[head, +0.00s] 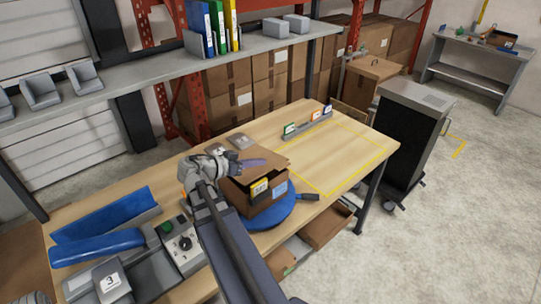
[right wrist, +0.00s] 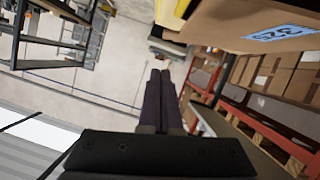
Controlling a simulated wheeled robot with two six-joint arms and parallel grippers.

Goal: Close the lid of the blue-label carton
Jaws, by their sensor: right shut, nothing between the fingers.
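The brown carton (head: 266,206) sits on a round blue turntable (head: 270,222) on the wooden bench. Its front carries a blue label (head: 280,189) and a yellow-edged label. Its brown lid flap (head: 266,154) looks raised at the back; how far is partly hidden by my gripper. My right gripper (head: 262,163) is at the carton's upper left, fingers shut and empty, pointing right across the flap; contact cannot be told. In the right wrist view the shut fingers (right wrist: 158,88) lie beside a cardboard face with a blue label (right wrist: 280,33). My left gripper is not in view.
A rack with coloured cards (head: 308,122) stands behind a yellow-outlined clear area (head: 345,160). A shelf with binders (head: 212,27) is above the back. A dark cabinet (head: 408,130) stands right.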

